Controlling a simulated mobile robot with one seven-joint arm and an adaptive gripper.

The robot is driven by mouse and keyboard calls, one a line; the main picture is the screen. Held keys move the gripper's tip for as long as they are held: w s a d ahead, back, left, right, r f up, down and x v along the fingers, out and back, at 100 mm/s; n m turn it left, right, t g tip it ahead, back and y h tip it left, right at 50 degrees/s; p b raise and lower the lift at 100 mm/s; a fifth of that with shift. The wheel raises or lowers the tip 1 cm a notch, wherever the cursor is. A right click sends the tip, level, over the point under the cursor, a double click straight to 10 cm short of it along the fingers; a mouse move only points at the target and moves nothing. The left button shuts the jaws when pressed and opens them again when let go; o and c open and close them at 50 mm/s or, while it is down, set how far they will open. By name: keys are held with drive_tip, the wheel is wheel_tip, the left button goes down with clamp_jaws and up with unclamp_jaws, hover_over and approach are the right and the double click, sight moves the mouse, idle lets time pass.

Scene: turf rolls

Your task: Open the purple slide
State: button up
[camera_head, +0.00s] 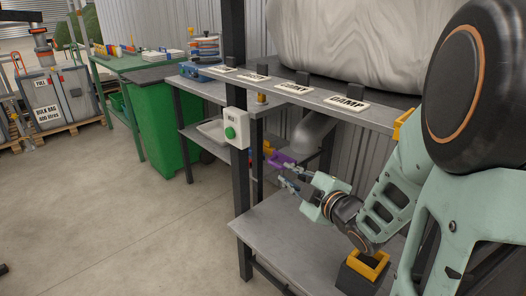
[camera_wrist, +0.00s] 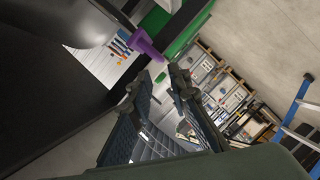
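The purple slide (camera_head: 279,159) is a small purple piece below the labelled shelf, just beyond my fingertips in the head view. In the wrist view its purple bar (camera_wrist: 146,45) with a wider end sticks out from a dark surface, ahead of the fingers and slightly left of centre. My gripper (camera_head: 289,177) reaches toward it from the right. In the wrist view its two fingers (camera_wrist: 155,88) stand apart with nothing between them. The slide looks a little beyond the fingertips, and no contact shows. The slide's far part is hidden.
A dark post with a white box and green button (camera_head: 230,132) stands left of my gripper. The shelf with labels such as DAMP (camera_head: 346,104) runs above it. A grey lower table (camera_head: 290,235) lies below, with a yellow-rimmed dark box (camera_head: 368,267). Open floor is at left.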

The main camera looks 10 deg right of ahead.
sight(277, 166)
drive_tip(key=x, duration=0.9)
drive_tip(key=shift+w+f, duration=0.1)
drive_tip(key=shift+f, duration=0.05)
clamp_jaws()
